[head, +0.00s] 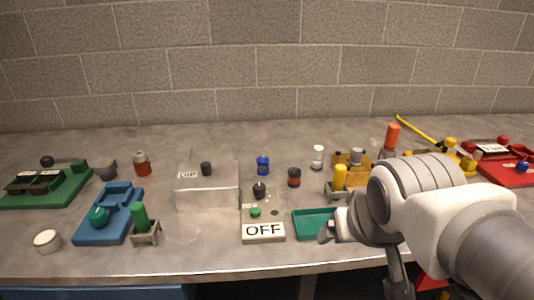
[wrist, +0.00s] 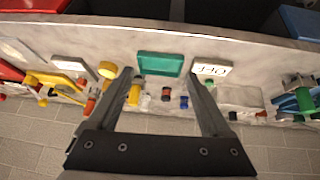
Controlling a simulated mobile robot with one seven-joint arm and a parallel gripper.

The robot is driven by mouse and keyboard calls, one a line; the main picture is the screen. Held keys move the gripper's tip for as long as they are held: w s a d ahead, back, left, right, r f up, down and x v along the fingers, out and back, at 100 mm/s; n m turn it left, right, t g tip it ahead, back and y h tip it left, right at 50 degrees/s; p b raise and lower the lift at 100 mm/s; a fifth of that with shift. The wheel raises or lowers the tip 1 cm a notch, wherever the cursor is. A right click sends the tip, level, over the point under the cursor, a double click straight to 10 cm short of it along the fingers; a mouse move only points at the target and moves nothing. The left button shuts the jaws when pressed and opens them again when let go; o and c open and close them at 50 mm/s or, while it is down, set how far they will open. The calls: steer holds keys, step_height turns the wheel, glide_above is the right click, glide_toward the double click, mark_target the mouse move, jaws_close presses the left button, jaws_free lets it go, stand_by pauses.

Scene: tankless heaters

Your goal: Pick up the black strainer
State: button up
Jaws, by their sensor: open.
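A small dark cylinder with a reddish band (head: 294,177) stands upright on the counter behind the teal tray. It is the likeliest black strainer, but its detail is too small to be sure. It also shows between my fingers in the wrist view (wrist: 166,94). My gripper (head: 362,262) is open and empty at the counter's front right, nearer the front edge than the cylinder and apart from it. In the wrist view my gripper's fingers (wrist: 160,75) are spread wide, with the teal tray between their tips.
The teal tray (head: 316,224) lies near the front edge, beside the OFF panel (head: 263,231). A blue jar (head: 263,165) and a white jar (head: 317,157) stand near the dark cylinder. A yellow cylinder on a stand (head: 339,177) is to its right. A clear box (head: 207,190) is left.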

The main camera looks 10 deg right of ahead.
steer(key=w+d+t+h, duration=0.2)
steer(key=w+d+t, duration=0.2)
steer(key=w+d, duration=0.5)
steer(key=n+t+y+p, duration=0.1)
steer(key=n+t+y, duration=0.15)
steer(key=y, duration=0.35)
glide_toward(296, 172)
steer(key=w, duration=0.1)
steer(key=w+f+b, duration=0.1)
steer(key=w+n+b, duration=0.1)
steer(key=shift+w+a+f, duration=0.1)
steer(key=shift+a+f, duration=0.1)
steer(key=shift+f, duration=0.15)
steer(key=x, duration=0.2)
steer(key=b+x, duration=0.1)
steer(key=x, duration=0.2)
steer(key=shift+w+a+b, duration=0.25)
steer(key=shift+b, duration=0.05)
steer(key=shift+y, duration=0.3)
jaws_close()
